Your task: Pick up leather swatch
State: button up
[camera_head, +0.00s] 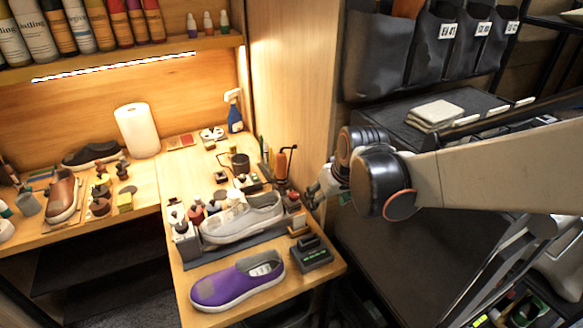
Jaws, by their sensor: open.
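Small flat squares in tan and reddish brown (181,142), which look like leather swatches, lie at the back of the wooden workbench, right of the paper towel roll. They are too small to tell apart well. My gripper (314,194) is open at the end of my arm, which reaches in from the right. It hangs by the bench's right edge, close to the small bottles and tools there. It is well to the right of and nearer than the squares, and not touching them. My arm's wrist hides part of the gripper.
A white sneaker (240,218) and a purple shoe (238,283) stand on the near bench. A paper towel roll (137,130) and a blue spray bottle (234,112) stand at the back. A black device (311,255) sits near the right edge. Folded cloths (435,114) lie on a dark surface at right.

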jog(key=n+p, duration=0.1)
jog(key=p, duration=0.1)
send_near(300, 216)
jog(key=shift+g, duration=0.5)
jog(key=x, duration=0.1)
jog(key=b+x, duration=0.1)
jog(key=x, duration=0.1)
jog(key=b+x, duration=0.1)
jog(key=x, duration=0.1)
jog(key=shift+w+a, duration=0.1)
jog(key=shift+w, duration=0.2)
jog(key=shift+b+x, duration=1.3)
jog(key=shift+x, duration=1.55)
jog(key=shift+w+r, duration=0.1)
jog(key=shift+w, duration=0.05)
jog(key=c, duration=0.9)
